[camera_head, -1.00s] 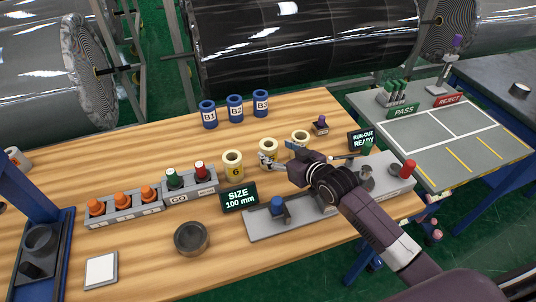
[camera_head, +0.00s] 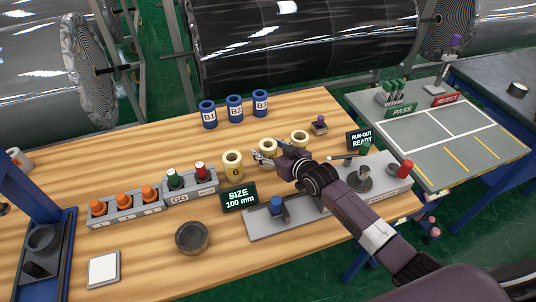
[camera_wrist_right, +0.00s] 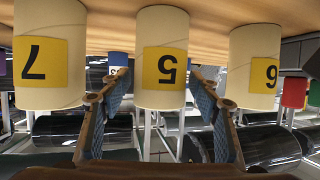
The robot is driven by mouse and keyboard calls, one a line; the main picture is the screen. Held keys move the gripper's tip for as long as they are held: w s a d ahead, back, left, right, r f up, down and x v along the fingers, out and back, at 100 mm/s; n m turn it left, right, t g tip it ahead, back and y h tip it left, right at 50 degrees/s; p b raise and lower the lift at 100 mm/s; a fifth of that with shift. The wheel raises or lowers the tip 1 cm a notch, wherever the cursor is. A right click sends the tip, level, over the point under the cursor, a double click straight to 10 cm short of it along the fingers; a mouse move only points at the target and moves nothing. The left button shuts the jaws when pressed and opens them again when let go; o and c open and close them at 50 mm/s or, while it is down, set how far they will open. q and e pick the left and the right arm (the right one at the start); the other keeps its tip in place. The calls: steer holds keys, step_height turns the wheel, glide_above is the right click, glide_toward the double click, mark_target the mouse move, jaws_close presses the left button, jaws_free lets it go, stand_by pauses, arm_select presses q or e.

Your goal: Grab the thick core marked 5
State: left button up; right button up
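The thick core marked 5 (camera_head: 268,148) is a cream cylinder with a yellow label, standing in the middle of a row of three on the wooden table. In the right wrist view, which is upside down, core 5 (camera_wrist_right: 162,60) shows between my spread fingers. My right gripper (camera_wrist_right: 155,82) is open, with one finger on each side of the core; contact cannot be told. In the head view the right gripper (camera_head: 267,153) partly covers core 5. Core 6 (camera_head: 233,165) stands to its left and core 7 (camera_wrist_right: 45,60) on its other side. My left gripper is not in view.
Blue cores (camera_head: 235,108) stand behind the row. The SIZE display (camera_head: 239,198) and a grey fixture (camera_head: 265,226) lie in front. A rack of orange-topped pieces (camera_head: 125,207) is at left. The grey PASS/REJECT table (camera_head: 450,135) is at right.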

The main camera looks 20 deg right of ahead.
steer(key=c, duration=1)
steer(key=shift+c, duration=0.3)
steer(key=shift+r, duration=0.15)
